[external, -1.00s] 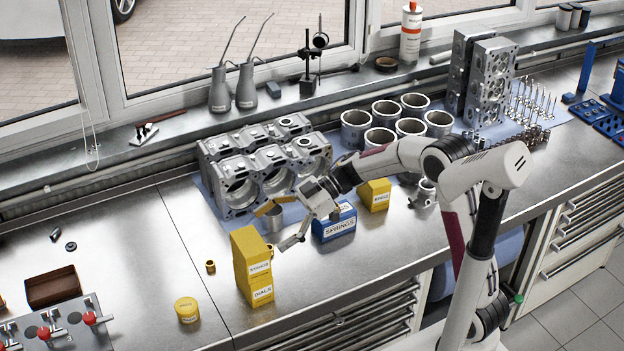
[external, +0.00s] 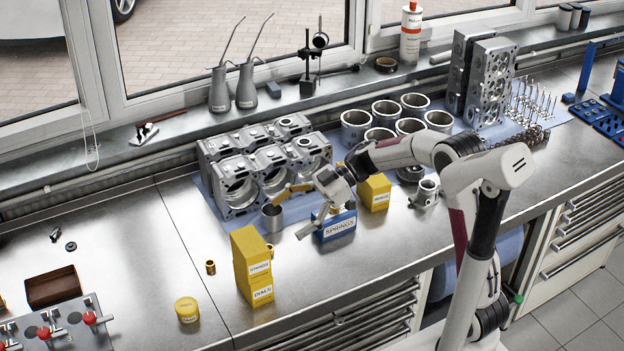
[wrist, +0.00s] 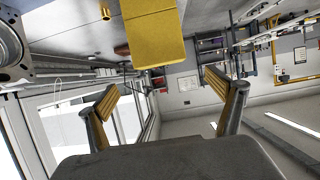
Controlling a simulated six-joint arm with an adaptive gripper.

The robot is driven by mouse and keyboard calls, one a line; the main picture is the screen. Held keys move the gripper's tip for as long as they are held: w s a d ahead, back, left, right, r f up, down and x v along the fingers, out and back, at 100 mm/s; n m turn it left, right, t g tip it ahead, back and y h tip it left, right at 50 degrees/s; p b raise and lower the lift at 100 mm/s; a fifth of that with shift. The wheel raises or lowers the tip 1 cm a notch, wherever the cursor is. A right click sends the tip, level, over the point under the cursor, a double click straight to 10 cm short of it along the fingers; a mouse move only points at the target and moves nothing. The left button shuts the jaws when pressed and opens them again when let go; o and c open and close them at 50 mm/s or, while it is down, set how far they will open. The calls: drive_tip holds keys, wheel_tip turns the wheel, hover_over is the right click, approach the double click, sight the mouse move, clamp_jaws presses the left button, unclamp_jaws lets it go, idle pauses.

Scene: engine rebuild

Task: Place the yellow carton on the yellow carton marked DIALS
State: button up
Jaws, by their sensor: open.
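A yellow carton (external: 250,248) with a white label stands on top of the yellow carton marked DIALS (external: 261,290), near the front of the bench. The two are stacked upright, roughly aligned. My gripper (external: 290,214) is to the right of the stack and apart from it, with its fingers spread and nothing between them. In the wrist view my open gripper (wrist: 160,86) faces the yellow stack, and a yellow carton (wrist: 154,35) shows at the top, beyond the fingers. The label on the upper carton is too small to read surely.
A blue SPRINGS box (external: 338,226) lies below my wrist, with another yellow carton (external: 375,192) to its right. A metal cylinder (external: 271,218) and the engine block (external: 240,185) are behind. A yellow tin (external: 187,309) and a brass bushing (external: 210,267) stand left of the stack.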

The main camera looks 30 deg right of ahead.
idle(0.4)
drive_tip(key=w+d+r+m+t+h, duration=0.4)
drive_tip(key=w+d+r+m+t, duration=0.1)
drive_tip(key=w+d+r+t, duration=0.5)
drive_tip(key=s+d+r+m+t+h, duration=0.1)
drive_tip(key=s+d+m+t+h, duration=0.1)
drive_tip(key=d+m+h, duration=0.35)
drive_tip(key=s+d+r+m+t+h, duration=0.1)
drive_tip(key=d+r+m+t+h, duration=0.1)
drive_tip(key=d, duration=0.6)
drive_tip(key=s+d+f+m+g+h, duration=0.2)
drive_tip(key=s+d+f, duration=0.15)
drive_tip(key=s, duration=0.35)
drive_tip(key=s+d+f+m+g+h, duration=0.2)
drive_tip(key=s+d+f, duration=0.1)
drive_tip(key=s+d, duration=0.3)
drive_tip(key=s+a+f+g+y, duration=0.1)
drive_tip(key=s+f, duration=0.3)
drive_tip(key=s, duration=0.4)
drive_tip(key=s+a+f+m+g+y, duration=0.1)
drive_tip(key=s+a+f+g, duration=0.2)
drive_tip(key=s, duration=0.6)
drive_tip(key=shift+f, duration=0.95)
